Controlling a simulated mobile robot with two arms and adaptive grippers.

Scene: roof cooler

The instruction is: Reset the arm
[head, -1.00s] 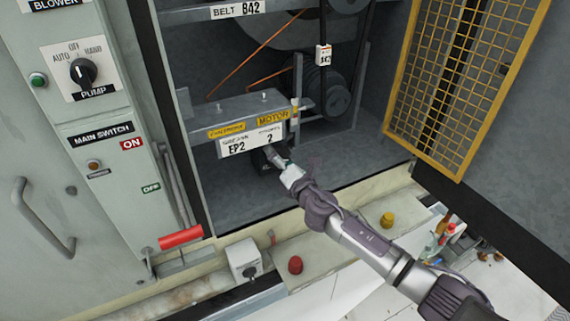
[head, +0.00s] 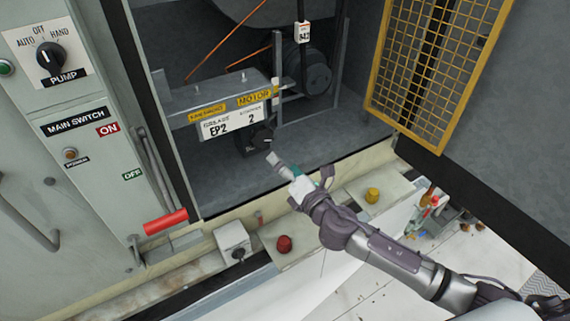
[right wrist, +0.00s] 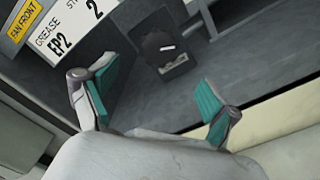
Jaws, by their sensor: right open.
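My right arm reaches in from the lower right in the head view. Its gripper (head: 285,170) is just in front of the open cooler cabinet's lower sill, apart from everything. In the right wrist view its two teal-padded fingers (right wrist: 155,105) are spread wide with nothing between them. Beyond them is a black round knob (right wrist: 160,47) on a dark base on the cabinet floor. The knob also shows in the head view (head: 262,136), beside the white EP2 grease label (head: 232,122). My left gripper is not in view.
A yellow mesh door (head: 440,70) stands open at right. At left are the control panel (head: 85,120) and a lever with a red handle (head: 166,222).

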